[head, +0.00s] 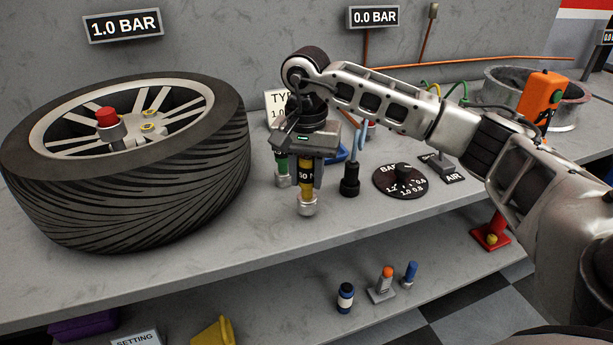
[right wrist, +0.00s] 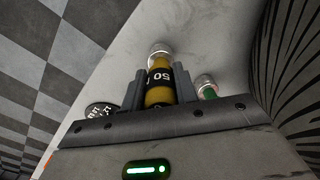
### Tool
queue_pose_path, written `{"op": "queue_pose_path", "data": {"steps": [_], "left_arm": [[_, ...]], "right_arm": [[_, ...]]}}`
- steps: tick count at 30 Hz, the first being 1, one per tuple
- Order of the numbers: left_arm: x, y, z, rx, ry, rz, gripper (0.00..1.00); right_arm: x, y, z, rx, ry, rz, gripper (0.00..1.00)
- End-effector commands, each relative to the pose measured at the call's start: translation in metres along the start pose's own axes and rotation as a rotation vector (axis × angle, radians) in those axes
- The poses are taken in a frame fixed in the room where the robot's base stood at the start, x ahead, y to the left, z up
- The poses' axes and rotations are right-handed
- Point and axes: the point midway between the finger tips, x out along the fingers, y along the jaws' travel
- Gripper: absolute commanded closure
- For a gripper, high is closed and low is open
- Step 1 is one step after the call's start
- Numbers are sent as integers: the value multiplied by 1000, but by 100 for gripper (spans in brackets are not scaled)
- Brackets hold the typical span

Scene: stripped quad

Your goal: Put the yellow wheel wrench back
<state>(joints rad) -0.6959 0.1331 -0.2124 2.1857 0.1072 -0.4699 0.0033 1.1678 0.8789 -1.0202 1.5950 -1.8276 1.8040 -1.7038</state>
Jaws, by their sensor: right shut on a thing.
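The yellow wheel wrench (head: 306,187), with a black "50" band and a silver socket end, hangs upright in my right gripper (head: 304,165), socket down, over the bench. In the right wrist view the yellow wheel wrench (right wrist: 159,92) sits between the two grey fingers of my right gripper (right wrist: 160,90), which is shut on it. I cannot tell whether its socket touches the bench. A green wrench (head: 282,170) stands just behind and to the left; it also shows in the right wrist view (right wrist: 206,88). My left gripper is not in view.
A tyre on a rim (head: 130,190) with a red-capped socket (head: 107,122) fills the bench's left. A black nozzle (head: 350,184), a BAR dial (head: 400,182) and an AIR lever (head: 445,166) stand right of the wrench. The bench (head: 250,240) is clear in front.

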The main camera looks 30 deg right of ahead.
Motion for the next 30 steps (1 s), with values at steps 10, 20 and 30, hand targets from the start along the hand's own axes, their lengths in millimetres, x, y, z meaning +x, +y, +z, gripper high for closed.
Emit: {"op": "queue_pose_path", "data": {"steps": [10, 20, 30], "left_arm": [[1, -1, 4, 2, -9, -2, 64], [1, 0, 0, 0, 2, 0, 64], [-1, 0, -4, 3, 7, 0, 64]], "right_arm": [[11, 0, 0, 1, 1, -2, 98], [14, 0, 0, 2, 0, -1, 49], [-4, -1, 0, 2, 3, -5, 49]]}}
